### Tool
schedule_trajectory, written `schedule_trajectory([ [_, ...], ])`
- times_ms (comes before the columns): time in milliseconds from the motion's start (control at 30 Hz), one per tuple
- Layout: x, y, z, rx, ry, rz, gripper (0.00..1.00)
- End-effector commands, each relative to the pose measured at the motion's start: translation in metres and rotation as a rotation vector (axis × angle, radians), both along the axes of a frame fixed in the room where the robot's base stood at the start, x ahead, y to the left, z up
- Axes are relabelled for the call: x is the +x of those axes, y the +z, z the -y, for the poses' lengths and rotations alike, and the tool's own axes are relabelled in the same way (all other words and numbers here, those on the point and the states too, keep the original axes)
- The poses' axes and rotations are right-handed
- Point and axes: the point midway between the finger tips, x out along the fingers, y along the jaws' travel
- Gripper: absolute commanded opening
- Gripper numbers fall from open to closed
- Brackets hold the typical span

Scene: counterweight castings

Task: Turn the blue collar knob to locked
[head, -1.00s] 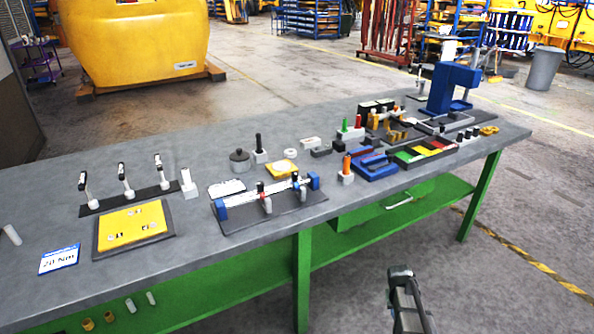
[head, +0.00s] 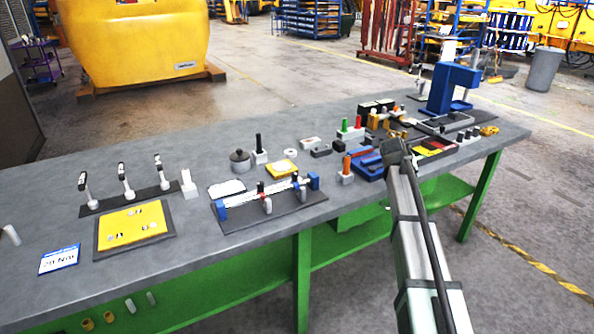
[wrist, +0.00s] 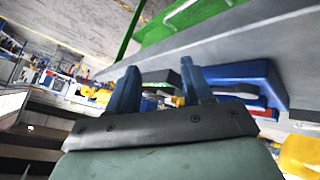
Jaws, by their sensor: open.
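I cannot tell for certain which part is the blue collar knob; it is too small or hidden here. A bar fixture (head: 262,200) on a dark plate, with blue blocks at both ends (head: 314,181) and red parts between, lies at the bench's front middle. A tall blue press-like stand (head: 452,88) rises at the far right end. My gripper is over the bench's front right edge in the head view, its fingers hard to make out there. In the wrist view my gripper (wrist: 160,88) shows two blue fingers, spread apart with nothing held between them.
A blue tray (head: 367,171) lies beside my arm, also probably the blue shape in the wrist view (wrist: 240,72). A yellow plate (head: 133,226) and upright tools stand on the left. Orange- and green-topped pegs stand mid-bench. The grey bench (head: 60,195) is bare at back left.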

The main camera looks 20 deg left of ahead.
Motion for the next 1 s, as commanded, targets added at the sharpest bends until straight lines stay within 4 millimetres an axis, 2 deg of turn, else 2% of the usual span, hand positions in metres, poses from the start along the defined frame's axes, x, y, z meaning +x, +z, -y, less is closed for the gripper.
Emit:
schedule_trajectory([
  [33,0.007,0.020,-0.006,-0.001,0.011,0.013,0.50],
  [100,0.011,0.041,-0.015,-0.004,0.032,0.018,0.50],
  [267,0.014,0.083,-0.047,-0.001,0.127,-0.022,0.50],
  [367,0.007,0.099,-0.081,0.009,0.251,-0.104,0.50],
  [567,-0.024,0.112,-0.159,0.046,0.601,-0.307,0.50],
  [700,-0.057,0.126,-0.218,0.080,0.928,-0.428,0.50],
  [800,-0.080,0.138,-0.251,0.101,1.143,-0.478,0.50],
  [900,-0.098,0.149,-0.274,0.117,1.310,-0.503,0.50],
  [1000,-0.111,0.156,-0.288,0.127,1.421,-0.512,0.50],
])
